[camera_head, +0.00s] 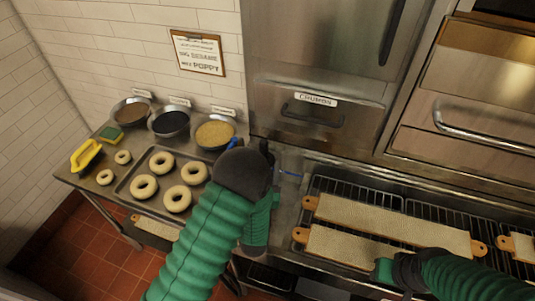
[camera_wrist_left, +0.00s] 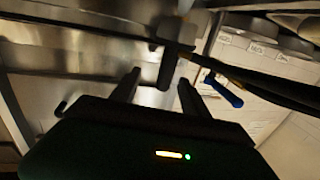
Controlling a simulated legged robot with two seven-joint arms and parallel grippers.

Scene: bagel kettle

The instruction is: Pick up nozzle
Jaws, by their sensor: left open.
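In the left wrist view a dark, blunt block (camera_wrist_left: 168,68) on a dark bar or hose is likely the nozzle; its exact shape is unclear. My left gripper (camera_wrist_left: 158,88) is open, its two dark fingers pointing toward this block, one on either side of its lower end. I see no clear contact. In the head view my left gripper (camera_head: 267,158) is a dark shape at the counter's back edge beneath the crumbs drawer, and the nozzle is hidden behind it or my arm. My right arm (camera_head: 455,275) comes in at the lower right; its fingers do not show.
Bagels lie on a tray (camera_head: 118,188) at left, with bowls of toppings (camera_head: 214,134) behind. A blue handle (camera_wrist_left: 222,90) is beside the dark bar. Long boards (camera_head: 390,222) lie on a rack at right. The crumbs drawer (camera_head: 314,112) and steel cabinet stand close behind.

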